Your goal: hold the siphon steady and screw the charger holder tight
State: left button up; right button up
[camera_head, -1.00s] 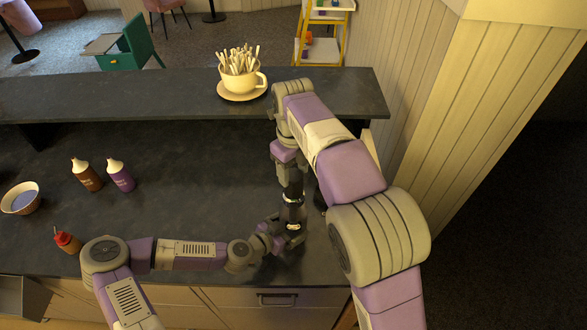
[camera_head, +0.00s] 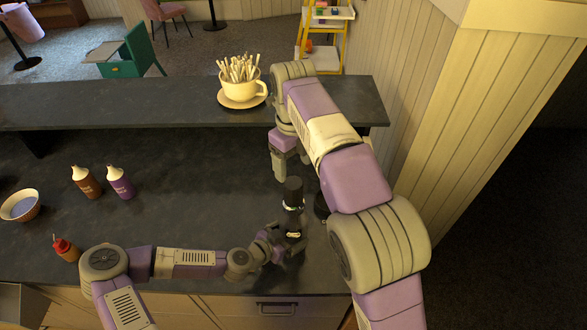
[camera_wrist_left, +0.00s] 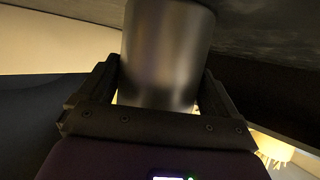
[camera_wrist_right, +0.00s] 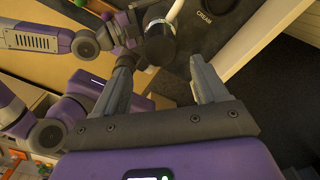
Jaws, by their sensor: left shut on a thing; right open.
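The siphon (camera_head: 292,212) stands upright near the counter's front edge, with a silvery band and a dark top. The charger holder appears to be this dark top part (camera_head: 293,188); its thread is hidden. My left gripper (camera_head: 284,246) is shut around the siphon's lower body, and its wrist view shows the metal cylinder (camera_wrist_left: 166,50) between the fingers. My right gripper (camera_head: 281,176) is open and empty, above and behind the siphon. In the right wrist view, the dark round top (camera_wrist_right: 158,48) shows beyond the open fingertips (camera_wrist_right: 161,62), apart from them.
A dark round object (camera_head: 321,207) stands right of the siphon, partly hidden by my right arm. A cup of sticks (camera_head: 239,88) is on the shelf.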

aim_at(293, 182)
jog(key=shift+r, duration=0.25)
notch_tip(293, 182, up, 8)
jog(key=shift+f, duration=0.25)
dwell(0.5)
pick_arm(q)
jog(key=o, duration=0.8)
jog(key=shift+r, duration=0.1)
